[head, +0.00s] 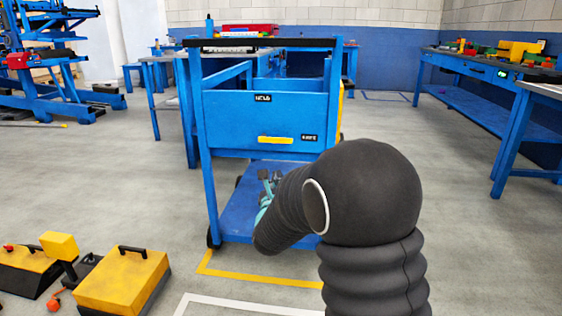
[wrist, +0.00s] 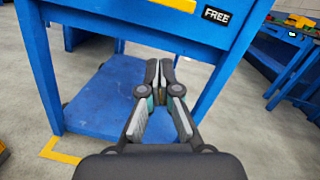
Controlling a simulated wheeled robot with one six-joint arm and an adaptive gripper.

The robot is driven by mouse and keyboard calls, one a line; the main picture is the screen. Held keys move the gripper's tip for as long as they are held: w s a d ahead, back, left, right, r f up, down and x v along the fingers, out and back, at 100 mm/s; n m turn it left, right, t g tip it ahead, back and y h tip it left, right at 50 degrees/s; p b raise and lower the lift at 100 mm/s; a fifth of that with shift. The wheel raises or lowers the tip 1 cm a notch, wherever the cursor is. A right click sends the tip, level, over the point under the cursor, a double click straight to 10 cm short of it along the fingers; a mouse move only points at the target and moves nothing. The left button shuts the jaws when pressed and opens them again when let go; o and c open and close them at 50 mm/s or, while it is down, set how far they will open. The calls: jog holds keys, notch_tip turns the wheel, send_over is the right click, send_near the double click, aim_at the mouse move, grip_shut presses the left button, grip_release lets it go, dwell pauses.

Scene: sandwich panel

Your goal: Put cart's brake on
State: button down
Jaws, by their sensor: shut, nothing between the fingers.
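The blue cart (head: 230,118) stands ahead in the head view, with a black bar along its top edge. A yellow lever (head: 276,140) lies level across its front panel. A dark label (head: 310,137) at the lever's right reads FREE; another dark label (head: 263,98) above it is too small to read surely. The wrist view shows part of the lever (wrist: 174,4) at the top edge and the FREE label (wrist: 216,15). My gripper (wrist: 160,72) is shut and empty, below the lever and apart from it. In the head view my arm partly hides my gripper (head: 266,180).
The cart's lower shelf (wrist: 100,105) lies below my gripper. Yellow floor tape (head: 255,278) runs before the cart. Yellow-topped boxes (head: 125,280) sit on the floor at left. Blue workbenches (head: 470,75) stand at right. The floor between cart and benches is clear.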

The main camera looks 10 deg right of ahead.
aim_at(276, 138)
jog(key=f+m+h, duration=0.1)
jog(key=m, duration=0.1)
jog(key=w+f+m+h, duration=0.1)
jog(key=f+m, duration=0.1)
jog(key=shift+d+t+b, duration=0.15)
jog(key=shift+t+b, duration=0.25)
jog(key=shift+r, duration=0.1)
jog(key=w+d+r, duration=0.3)
jog(key=w+r, duration=0.3)
jog(key=w, duration=0.3)
jog(key=shift+r, duration=0.2)
jog(key=shift+w+d, duration=0.1)
